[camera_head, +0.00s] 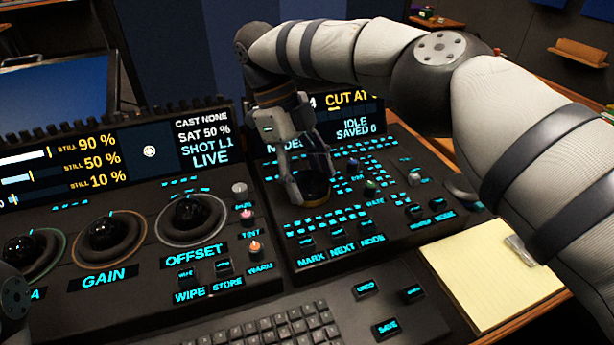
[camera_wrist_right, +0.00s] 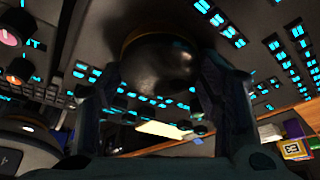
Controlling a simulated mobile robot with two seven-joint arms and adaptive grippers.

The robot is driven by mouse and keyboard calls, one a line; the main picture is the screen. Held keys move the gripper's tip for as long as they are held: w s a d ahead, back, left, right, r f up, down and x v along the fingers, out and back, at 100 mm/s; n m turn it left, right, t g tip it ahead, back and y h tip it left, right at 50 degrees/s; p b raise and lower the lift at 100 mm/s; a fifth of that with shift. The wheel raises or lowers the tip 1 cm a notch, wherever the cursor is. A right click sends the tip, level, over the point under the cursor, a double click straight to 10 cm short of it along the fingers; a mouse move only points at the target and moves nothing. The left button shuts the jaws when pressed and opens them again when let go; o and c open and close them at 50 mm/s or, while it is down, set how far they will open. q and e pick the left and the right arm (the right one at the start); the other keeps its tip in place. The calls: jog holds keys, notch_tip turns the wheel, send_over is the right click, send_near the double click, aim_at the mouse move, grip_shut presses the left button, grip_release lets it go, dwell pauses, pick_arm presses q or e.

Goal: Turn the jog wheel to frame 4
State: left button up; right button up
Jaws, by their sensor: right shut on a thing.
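The jog wheel (camera_head: 317,202), a dark round knob with a brass-coloured rim, sits on the right-hand console panel. My right gripper (camera_head: 312,184) reaches down from above and is shut on it, one finger on each side. In the right wrist view the wheel's dark glossy body (camera_wrist_right: 160,66) fills the space between the two fingers. The panel's screen (camera_head: 352,118) reads "CUT AT", "IDLE" and "SAVED 0". My left gripper is not in view.
The left panel holds trackballs (camera_head: 190,213). A keyboard (camera_head: 275,328) and yellow notepad (camera_head: 490,270) lie nearer.

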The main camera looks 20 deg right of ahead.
aim_at(307, 181)
jog(key=shift+f+m, duration=0.15)
jog(key=shift+m, duration=0.15)
dwell(0.4)
jog(key=o, duration=1.2)
jog(key=shift+c, duration=0.2)
notch_tip(307, 181, up, 8)
jog(key=shift+f, duration=0.2)
jog(key=shift+s+r, duration=0.1)
jog(key=shift+r, duration=1.2)
